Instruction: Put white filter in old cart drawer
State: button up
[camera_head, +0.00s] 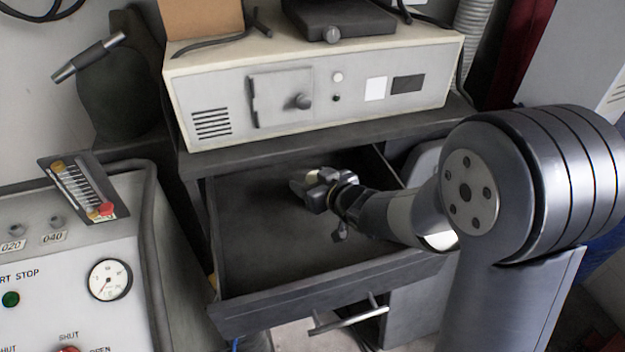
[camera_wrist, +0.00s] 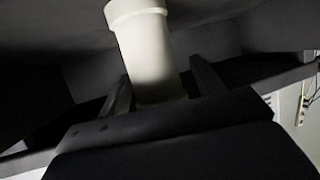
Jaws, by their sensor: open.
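The old cart's drawer (camera_head: 265,240) is pulled out and its dark inside shows in the head view. My gripper (camera_head: 308,188) is inside the drawer's opening, over its right-middle part. In the wrist view, the white filter (camera_wrist: 145,45), a pale cylinder with a wider collar at one end, lies between the two fingers of my open gripper (camera_wrist: 163,85). Its near end is hidden behind the gripper body. I cannot tell whether it touches the fingers or the drawer floor. In the head view only a small pale patch shows at the gripper.
A beige instrument box (camera_head: 310,95) stands on the cart top above the drawer. A control panel with a round gauge (camera_head: 110,280) stands at the left front. The drawer's front wall with its metal handle (camera_head: 348,318) faces me. The drawer's left part looks empty.

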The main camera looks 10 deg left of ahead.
jog(key=shift+r, duration=0.2)
jog(key=shift+s+d+r, duration=0.15)
jog(key=shift+s+d, duration=0.05)
jog(key=shift+d, duration=0.05)
jog(key=p+v, duration=0.1)
jog(key=v, duration=0.5)
jog(key=shift+s+d, duration=0.3)
jog(key=shift+r, duration=0.1)
jog(key=shift+c, duration=0.2)
dwell(0.5)
